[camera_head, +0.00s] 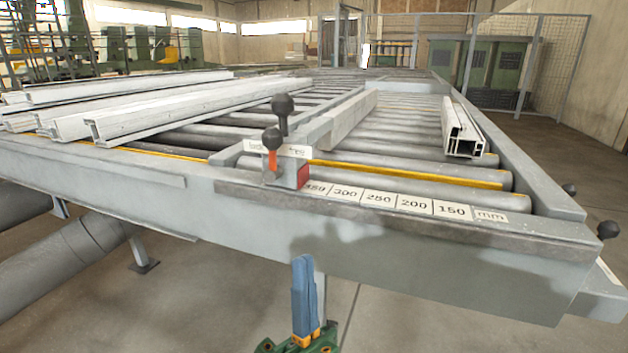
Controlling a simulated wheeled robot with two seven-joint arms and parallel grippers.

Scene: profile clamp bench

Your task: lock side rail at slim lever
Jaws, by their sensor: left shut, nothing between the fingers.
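My left gripper (301,268) is at the bottom centre, in front of the bench's front beam and apart from it. Its blue fingers point up and are shut with nothing between them. Two black ball-knob levers stand on the front beam: a taller one (282,104) behind and a shorter one (271,139) with an orange stem in front. Both look upright. Next to them are a white label plate and a red block (303,176). A grey rail (340,118) runs back over the rollers from behind the levers. I cannot tell which lever is the slim one.
A scale strip (412,203) marked in mm lies right of the levers. A white profile (460,130) lies on the rollers at right, and several white profiles (180,105) lie at left. Two more black knobs (608,229) stick out at the right edge. The floor in front is clear.

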